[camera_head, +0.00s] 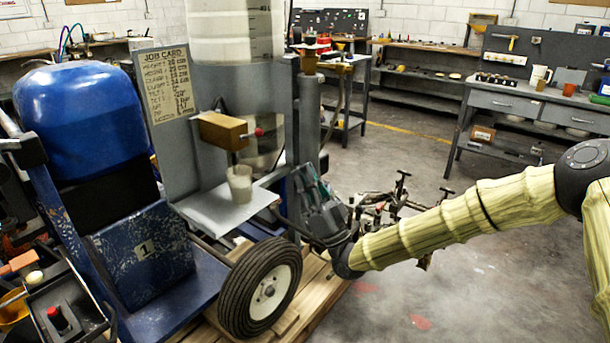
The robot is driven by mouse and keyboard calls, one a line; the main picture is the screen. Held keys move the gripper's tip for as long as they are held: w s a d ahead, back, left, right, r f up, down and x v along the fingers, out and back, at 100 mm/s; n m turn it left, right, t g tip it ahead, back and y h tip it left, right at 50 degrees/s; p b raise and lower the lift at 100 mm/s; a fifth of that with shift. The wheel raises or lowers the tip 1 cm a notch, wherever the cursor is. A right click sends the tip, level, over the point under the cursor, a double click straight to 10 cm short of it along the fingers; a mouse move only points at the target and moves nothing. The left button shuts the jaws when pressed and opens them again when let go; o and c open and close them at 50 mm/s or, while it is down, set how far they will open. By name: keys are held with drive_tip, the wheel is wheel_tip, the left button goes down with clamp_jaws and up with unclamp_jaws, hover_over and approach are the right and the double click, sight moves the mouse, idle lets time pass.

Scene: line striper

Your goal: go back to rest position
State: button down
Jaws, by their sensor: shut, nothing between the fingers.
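My gripper (308,176) is at the middle of the view, beside the grey upright frame of the line striper (300,120). It points up and away from my arm, and its fingers are shut with nothing between them. The fingertips are small and partly lost against the frame; I cannot tell whether they touch it. My arm, in a pale yellow sleeve, reaches in from the right. A translucent cup (240,183) stands upright on the grey shelf (222,212), below a wooden block (222,131) with a red knob, left of my gripper.
A blue tank (80,110) and job card (167,85) are at left. A workbench (500,100) stands at back right.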

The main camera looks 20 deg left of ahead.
drive_tip(key=s+d+f+m+h+p, duration=0.25)
drive_tip(key=d+f+h, duration=0.25)
drive_tip(key=f, duration=0.6)
drive_tip(key=s+d+f+m+g+h+p, duration=0.1)
drive_tip(key=s+d+f+m+h, duration=0.15)
drive_tip(key=d+f+h, duration=0.65)
drive_tip(key=s+d+f+m+h+p, duration=0.2)
drive_tip(key=s+f, duration=0.1)
drive_tip(key=f, duration=1.1)
drive_tip(key=s+d+f+m+g+h+p, duration=0.1)
drive_tip(key=s+d+f+g+h+p, duration=0.15)
drive_tip(key=s+d+f, duration=0.4)
drive_tip(key=s+d+f+m+g+h+p, duration=0.1)
drive_tip(key=s+d+f+g+h, duration=0.15)
drive_tip(key=s+d, duration=0.65)
drive_tip(key=s+d+m+g+h+p, duration=0.1)
drive_tip(key=s+d+g+h, duration=0.3)
drive_tip(key=s+d, duration=1)
drive_tip(key=d+m+h, duration=0.1)
drive_tip(key=d, duration=0.2)
drive_tip(key=shift+r+p, duration=0.25)
drive_tip(key=shift+p, duration=0.05)
drive_tip(key=shift+w+a, duration=0.1)
drive_tip(key=shift+a, duration=0.05)
